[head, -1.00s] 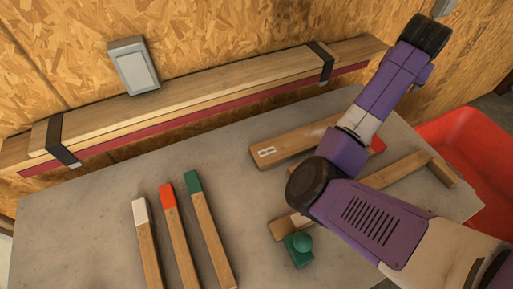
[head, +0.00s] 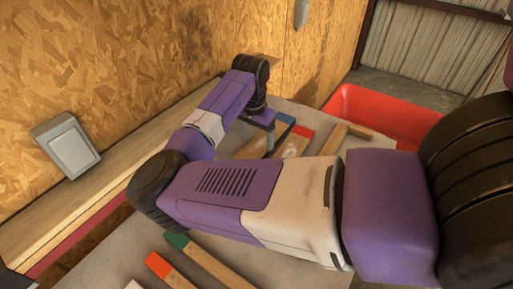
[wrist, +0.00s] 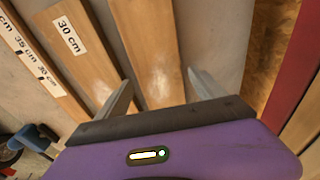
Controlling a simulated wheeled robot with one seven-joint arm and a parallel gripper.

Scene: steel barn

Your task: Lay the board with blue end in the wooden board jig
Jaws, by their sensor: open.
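The board with blue end (head: 286,119) lies on the table near the wall, beside a red-ended board. My gripper (wrist: 158,85) is open, with a finger on each side of a plain wooden board (wrist: 147,35), which appears to be the blue-ended one; its coloured end is hidden in the wrist view. In the head view my gripper (head: 268,138) is at this board, mostly hidden by my arm. A wooden strip with length labels (wrist: 34,62), which looks like part of the jig, runs at the left; its end piece (head: 360,131) shows in the head view.
The red-ended board (head: 301,131), labelled 30 cm (wrist: 70,36), lies close beside one finger. Loose boards with red (head: 158,265) and green (head: 177,241) ends lie in front. A red bin (head: 385,115) stands beyond the table. A strapped timber stack (head: 75,225) lines the wall.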

